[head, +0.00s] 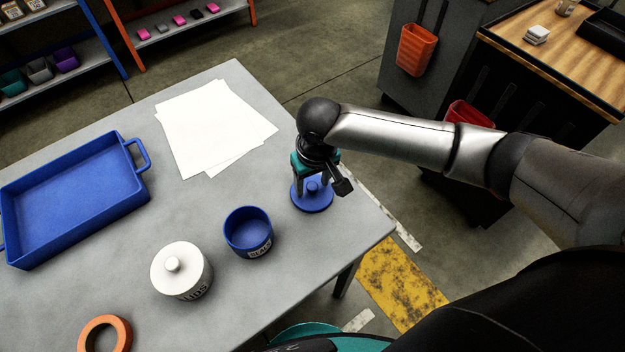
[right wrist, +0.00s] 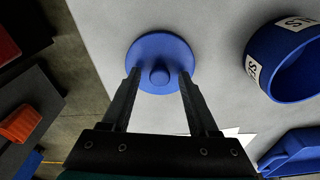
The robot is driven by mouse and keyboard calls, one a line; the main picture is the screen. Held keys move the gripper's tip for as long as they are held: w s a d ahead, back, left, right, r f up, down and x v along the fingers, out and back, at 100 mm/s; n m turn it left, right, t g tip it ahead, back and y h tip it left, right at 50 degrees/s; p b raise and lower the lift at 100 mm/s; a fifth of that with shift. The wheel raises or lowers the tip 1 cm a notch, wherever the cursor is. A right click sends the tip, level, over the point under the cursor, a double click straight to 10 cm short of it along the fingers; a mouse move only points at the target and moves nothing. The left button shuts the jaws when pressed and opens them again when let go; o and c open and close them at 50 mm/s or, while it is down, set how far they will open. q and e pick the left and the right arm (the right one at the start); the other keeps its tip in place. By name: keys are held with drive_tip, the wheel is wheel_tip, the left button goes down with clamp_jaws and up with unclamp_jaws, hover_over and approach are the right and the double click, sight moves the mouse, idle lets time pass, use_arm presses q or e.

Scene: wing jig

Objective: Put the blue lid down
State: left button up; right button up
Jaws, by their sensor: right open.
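The blue lid (head: 312,201) is a round disc with a small knob, lying flat on the grey table near its right edge. It also shows in the right wrist view (right wrist: 160,50), knob toward the camera. My right gripper (head: 315,184) is right above the lid, pointing down. In the right wrist view its two fingers (right wrist: 160,80) are spread on either side of the knob, with gaps to it. The blue jar (head: 249,233) with a white label stands open, left of and nearer than the lid. My left gripper is not in view.
A white lidded jar (head: 181,270) and an orange ring (head: 104,334) stand nearer on the table (head: 300,265). A blue tray (head: 75,195) is at the left, and white paper sheets (head: 210,122) lie behind. The table's right edge is close to the lid.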

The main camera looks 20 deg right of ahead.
sight(315, 197)
drive_tip(key=shift+r, duration=0.2)
wheel_tip(315, 197, up, 12)
drive_tip(key=s+p, duration=0.1)
drive_tip(key=p, duration=0.2)
drive_tip(key=shift+s, duration=0.2)
drive_tip(key=shift+d+f, duration=0.1)
